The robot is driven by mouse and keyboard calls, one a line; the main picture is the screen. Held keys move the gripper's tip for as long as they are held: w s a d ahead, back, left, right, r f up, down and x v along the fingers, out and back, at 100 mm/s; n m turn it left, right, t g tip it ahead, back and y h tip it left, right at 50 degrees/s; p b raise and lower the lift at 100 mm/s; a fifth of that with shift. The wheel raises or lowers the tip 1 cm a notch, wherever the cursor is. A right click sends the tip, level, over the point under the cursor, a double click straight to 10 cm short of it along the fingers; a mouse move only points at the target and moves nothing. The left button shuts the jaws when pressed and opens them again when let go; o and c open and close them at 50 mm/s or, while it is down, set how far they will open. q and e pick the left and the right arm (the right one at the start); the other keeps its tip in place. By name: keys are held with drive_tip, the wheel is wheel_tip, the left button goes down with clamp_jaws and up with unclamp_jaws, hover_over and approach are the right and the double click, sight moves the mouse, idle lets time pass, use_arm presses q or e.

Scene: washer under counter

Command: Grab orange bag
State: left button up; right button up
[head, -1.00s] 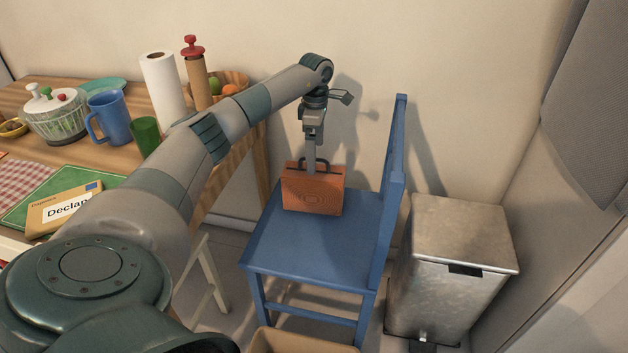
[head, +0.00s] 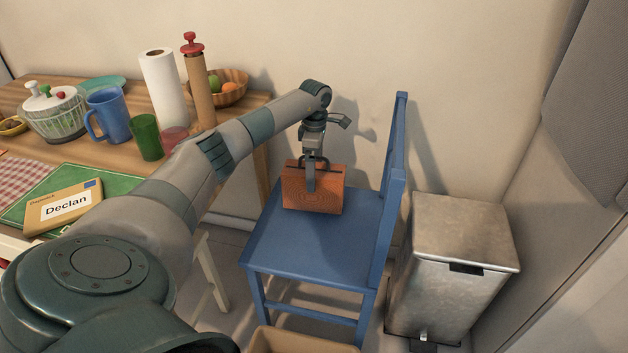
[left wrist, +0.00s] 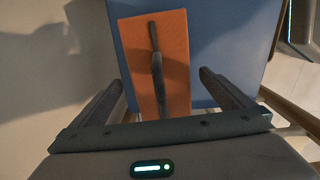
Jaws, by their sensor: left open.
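The orange bag (head: 327,197) stands upright on the seat of the blue chair (head: 290,245), with a dark handle on top. In the left wrist view the bag (left wrist: 175,62) lies ahead of the palm, and its dark handle (left wrist: 157,65) runs between the two fingers. My left gripper (head: 311,188) points down at the bag, and one finger hides part of its face in the head view. In the left wrist view my left gripper (left wrist: 163,88) is open, with a finger on each side of the handle. My right gripper is not in view.
The chair's back stands right of the bag. A metal bin (head: 455,265) stands further right. The wooden table (head: 120,165) at left holds a paper towel roll (head: 163,88), a blue mug (head: 107,115) and a fruit bowl (head: 230,92). The wall is close behind.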

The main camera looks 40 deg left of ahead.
use_arm(q)
drive_tip(key=f, duration=0.4)
drive_tip(key=shift+s+a+f, duration=0.1)
drive_tip(key=shift+s+f, duration=0.1)
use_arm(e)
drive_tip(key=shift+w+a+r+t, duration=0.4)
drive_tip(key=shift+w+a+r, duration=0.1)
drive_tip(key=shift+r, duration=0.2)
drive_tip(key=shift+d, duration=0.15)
use_arm(q)
drive_tip(key=c, duration=1.4)
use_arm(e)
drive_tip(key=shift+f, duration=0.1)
use_arm(q)
drive_tip(key=shift+o, duration=0.3)
drive_tip(key=shift+r, duration=0.2)
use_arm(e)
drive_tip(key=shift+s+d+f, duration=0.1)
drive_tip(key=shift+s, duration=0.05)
